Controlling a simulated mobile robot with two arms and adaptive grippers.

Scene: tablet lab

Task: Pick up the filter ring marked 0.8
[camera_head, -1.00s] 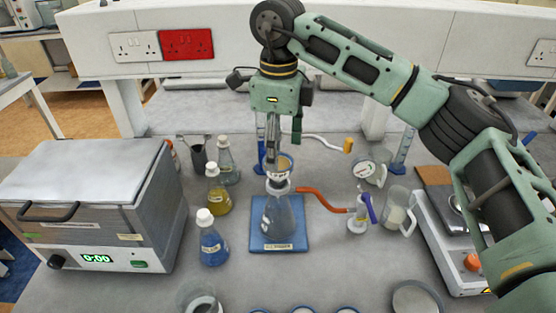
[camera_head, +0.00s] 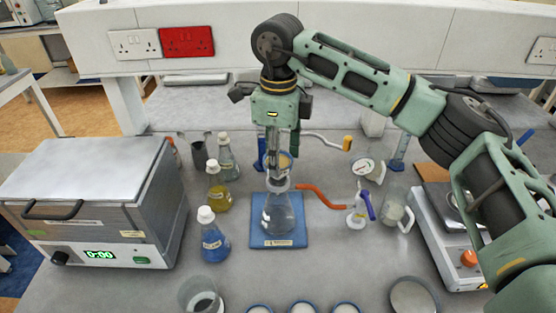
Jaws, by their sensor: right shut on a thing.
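My right gripper (camera_head: 271,155) hangs pointing down over the middle of the bench. My left gripper is not in view.
The flask stands on a blue base (camera_head: 262,242), with an orange hose (camera_head: 320,196) to its right. Capped bottles, including a blue one (camera_head: 212,240), stand left, beside a heating box (camera_head: 95,195). A jug (camera_head: 393,208) and a balance (camera_head: 440,245) stand right.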

